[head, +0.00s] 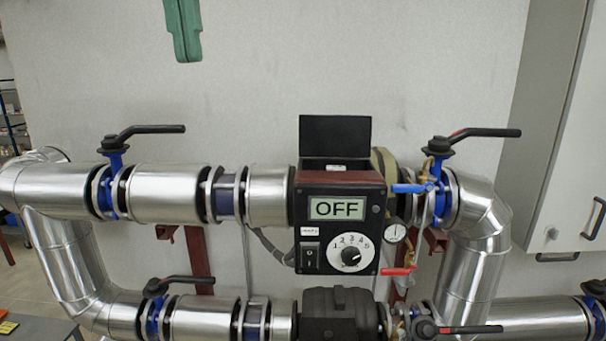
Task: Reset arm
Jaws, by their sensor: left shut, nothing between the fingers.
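My left gripper (187,57) is the green shape hanging in from the top edge, left of centre. Its fingers point down and are together, with nothing between them. It is in front of the pale wall, above the upper pipe and apart from it in the picture. The rest of my left arm is out of view. My right gripper is not in view.
A control box (339,222) reading OFF, with a dial, sits mid-picture on silver pipes (170,194). Black valve levers (150,129) stick out to the right. A grey cabinet (560,140) stands at right. The wall (300,60) above the pipes is clear.

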